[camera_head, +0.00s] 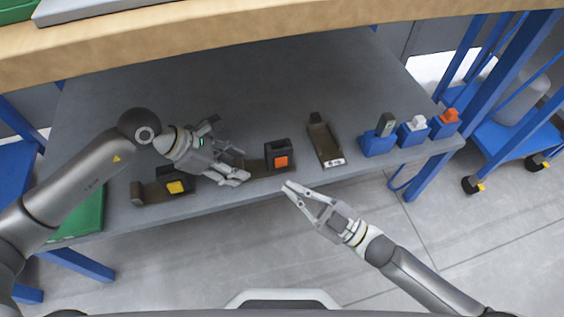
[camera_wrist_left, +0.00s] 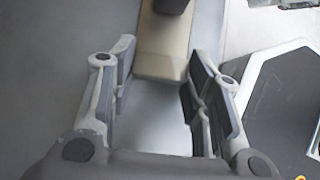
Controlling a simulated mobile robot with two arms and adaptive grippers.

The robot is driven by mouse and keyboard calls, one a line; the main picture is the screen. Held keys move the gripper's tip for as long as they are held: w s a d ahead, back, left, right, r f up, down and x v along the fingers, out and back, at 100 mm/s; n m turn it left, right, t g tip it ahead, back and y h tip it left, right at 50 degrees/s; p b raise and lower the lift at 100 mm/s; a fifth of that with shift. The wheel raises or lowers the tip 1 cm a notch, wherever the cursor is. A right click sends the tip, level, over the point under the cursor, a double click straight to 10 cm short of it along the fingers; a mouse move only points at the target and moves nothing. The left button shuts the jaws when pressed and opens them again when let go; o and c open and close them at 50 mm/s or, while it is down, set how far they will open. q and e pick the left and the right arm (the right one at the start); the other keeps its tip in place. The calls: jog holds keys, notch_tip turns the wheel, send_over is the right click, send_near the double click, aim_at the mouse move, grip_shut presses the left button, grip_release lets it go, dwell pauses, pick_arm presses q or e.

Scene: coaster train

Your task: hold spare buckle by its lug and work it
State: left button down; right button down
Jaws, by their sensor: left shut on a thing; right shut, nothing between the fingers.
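A dark buckle with an orange button (camera_head: 281,161) stands on the grey table, with a flat brown lug (camera_head: 256,165) reaching left from it. My left gripper (camera_head: 244,167) is at the lug's left end, shut on it. In the left wrist view, the tan lug (camera_wrist_left: 163,48) lies between the fingertips of my left gripper (camera_wrist_left: 158,68), and a dark part shows at the top edge. My right gripper (camera_head: 287,187) is shut and empty, in front of the table's front edge, below and right of the orange-button buckle.
A buckle with a yellow button (camera_head: 176,187) sits left, close under my left gripper. A brown plate (camera_head: 322,146) lies right of the orange-button buckle. Blue blocks (camera_head: 378,145) with small parts stand farther right. A wooden shelf (camera_head: 200,45) overhangs the back.

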jog(key=shift+s+d, duration=0.3)
jog(key=shift+s, duration=0.65)
pick_arm(q)
jog(key=c, duration=0.7)
grip_release()
jog(key=v, duration=1.2)
jog(key=shift+s, duration=0.1)
